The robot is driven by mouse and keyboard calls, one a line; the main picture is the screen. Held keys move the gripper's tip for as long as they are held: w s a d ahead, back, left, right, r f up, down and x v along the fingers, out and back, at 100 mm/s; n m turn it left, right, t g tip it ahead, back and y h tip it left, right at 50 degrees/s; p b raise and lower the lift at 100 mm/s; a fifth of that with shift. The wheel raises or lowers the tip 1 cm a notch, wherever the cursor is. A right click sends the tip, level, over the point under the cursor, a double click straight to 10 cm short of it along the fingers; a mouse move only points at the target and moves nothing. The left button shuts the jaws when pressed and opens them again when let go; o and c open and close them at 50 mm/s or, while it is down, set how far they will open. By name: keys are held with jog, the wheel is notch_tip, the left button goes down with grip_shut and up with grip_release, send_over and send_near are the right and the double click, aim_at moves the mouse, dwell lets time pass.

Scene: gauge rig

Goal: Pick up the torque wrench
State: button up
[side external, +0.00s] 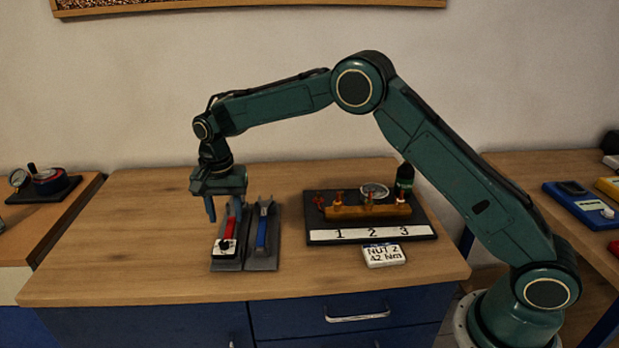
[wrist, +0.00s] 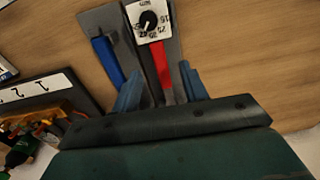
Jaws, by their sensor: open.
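The torque wrench, with a red handle (side external: 229,228) and a white dial block at its near end, lies in a grey holder (side external: 227,265) on the wooden table. In the wrist view its dial (wrist: 149,22) is at the top and its red handle (wrist: 161,66) runs down between my fingers. My gripper (side external: 224,206) is open over the far part of the wrench, fingers pointing down. In the wrist view my gripper (wrist: 158,82) has one blue finger on each side of the handle. The wrench's far end is hidden behind my gripper body. I cannot tell whether the fingers touch it.
A blue-handled wrench (side external: 262,230) lies in a second grey holder just right. Further right, a black board (side external: 425,222) numbered 1 to 3 carries a brass manifold (side external: 368,212). A card (side external: 384,255) reading "NUT 2 42 Nm" lies in front. The table's left part is clear.

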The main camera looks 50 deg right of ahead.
aim_at(228, 230)
jog(key=shift+f, duration=2.15)
grip_shut()
